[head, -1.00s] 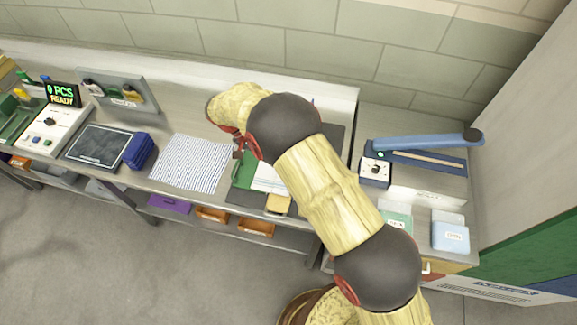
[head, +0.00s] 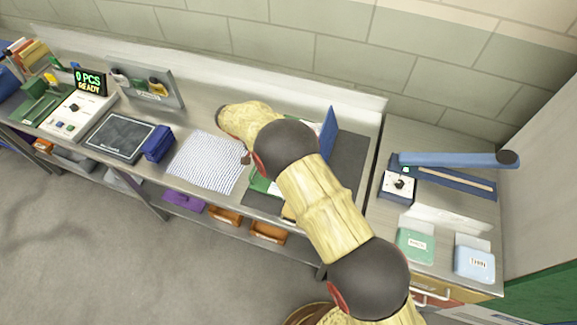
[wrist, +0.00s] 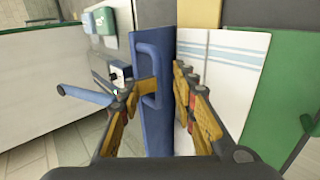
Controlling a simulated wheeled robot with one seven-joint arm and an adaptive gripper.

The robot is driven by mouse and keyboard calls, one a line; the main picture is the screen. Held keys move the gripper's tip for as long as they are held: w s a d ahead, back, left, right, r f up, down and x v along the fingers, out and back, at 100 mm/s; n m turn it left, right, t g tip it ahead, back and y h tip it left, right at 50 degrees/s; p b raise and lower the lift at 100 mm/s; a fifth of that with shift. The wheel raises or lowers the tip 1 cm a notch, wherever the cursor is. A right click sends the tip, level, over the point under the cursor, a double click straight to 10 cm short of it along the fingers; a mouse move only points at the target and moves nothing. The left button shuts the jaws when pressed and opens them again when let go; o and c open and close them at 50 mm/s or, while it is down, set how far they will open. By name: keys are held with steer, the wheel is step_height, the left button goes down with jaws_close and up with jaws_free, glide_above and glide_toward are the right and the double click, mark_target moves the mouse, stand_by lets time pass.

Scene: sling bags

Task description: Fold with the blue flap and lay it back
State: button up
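The blue flap (head: 328,132) stands raised on edge behind my arm in the head view. In the wrist view the blue flap (wrist: 156,125) is upright, with a blue loop handle on its face. My gripper (wrist: 166,82) has its fingers close on either side of the flap at the handle and looks shut on it. A white cloth with blue stripes (wrist: 234,50) lies right of the flap, beside a green panel (wrist: 292,75). In the head view my arm hides my fingers and most of the green panel (head: 262,184).
A patterned white sheet (head: 206,162) lies left of my arm. A dark scale (head: 118,138) and a blue block (head: 158,143) are further left. A side bench holds a blue-handled sealer (head: 455,160), a control box (head: 398,187) and green and light-blue packs (head: 416,244).

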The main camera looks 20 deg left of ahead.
steer(key=shift+o, duration=0.7)
steer(key=shift+s+d+f, duration=0.15)
steer(key=shift+d+f, duration=0.15)
steer(key=shift+f, duration=0.25)
steer(key=shift+o, duration=0.7)
steer(key=shift+a+r, duration=0.25)
steer(key=shift+a, duration=0.05)
steer(key=shift+s, duration=0.1)
steer(key=a+f+b, duration=0.1)
steer(key=a+b, duration=0.3)
steer(key=a, duration=0.5)
steer(key=shift+w+b, duration=0.25)
steer(key=shift+b, duration=0.15)
steer(key=shift+f, duration=0.1)
